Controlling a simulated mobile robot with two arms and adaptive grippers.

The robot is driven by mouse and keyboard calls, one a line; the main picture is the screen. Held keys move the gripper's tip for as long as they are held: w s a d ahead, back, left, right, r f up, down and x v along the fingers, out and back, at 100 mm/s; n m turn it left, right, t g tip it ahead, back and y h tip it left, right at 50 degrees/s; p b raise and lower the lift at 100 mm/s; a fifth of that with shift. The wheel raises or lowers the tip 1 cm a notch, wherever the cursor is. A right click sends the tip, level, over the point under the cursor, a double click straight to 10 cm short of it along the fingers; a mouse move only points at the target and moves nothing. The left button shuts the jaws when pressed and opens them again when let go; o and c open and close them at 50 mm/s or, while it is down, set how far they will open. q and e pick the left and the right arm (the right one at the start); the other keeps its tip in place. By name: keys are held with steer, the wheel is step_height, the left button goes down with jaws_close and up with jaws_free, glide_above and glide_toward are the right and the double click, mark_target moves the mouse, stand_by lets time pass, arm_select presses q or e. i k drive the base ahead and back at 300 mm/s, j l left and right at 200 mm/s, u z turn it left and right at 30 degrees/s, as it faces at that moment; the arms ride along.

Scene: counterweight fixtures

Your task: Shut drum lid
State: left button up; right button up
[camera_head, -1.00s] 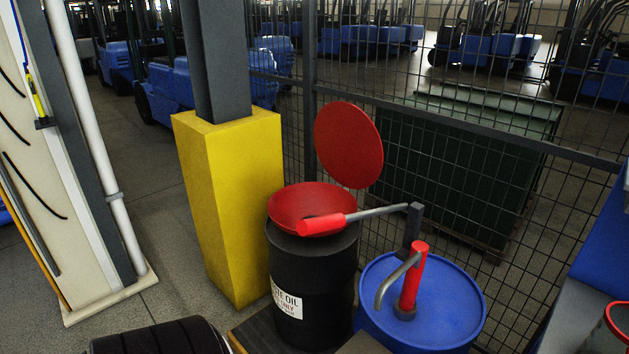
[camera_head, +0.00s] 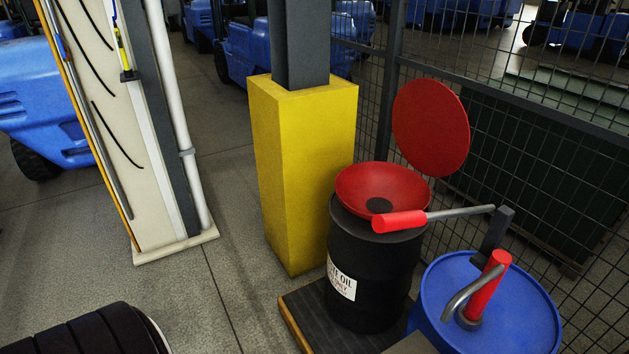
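The black waste oil drum (camera_head: 372,272) stands upright on a dark low platform, with a white label on its side. A red funnel (camera_head: 352,182) sits on its top, its dark centre hole showing. The round red lid (camera_head: 431,128) stands raised, nearly upright, behind and to the right of the funnel, so the funnel is open. A lever with a red handle (camera_head: 399,221) crosses in front of the funnel's right rim and reaches right to a dark post. Neither of my grippers shows in the head view.
A blue drum (camera_head: 522,312) with a red pump (camera_head: 484,285) stands right of the black drum. A yellow column guard (camera_head: 300,180) is at its left, a wire fence (camera_head: 580,120) behind. Black tyres (camera_head: 90,332) lie front left. Floor between tyres and platform is clear.

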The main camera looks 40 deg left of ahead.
mark_target(430, 124)
steer(key=i+u, duration=0.15)
steer(key=u, duration=0.7)
steer(key=i+j, duration=0.15)
steer(key=j, duration=0.2)
steer(key=i+j, duration=0.15)
steer(key=j, duration=0.15)
steer(key=u, duration=0.05)
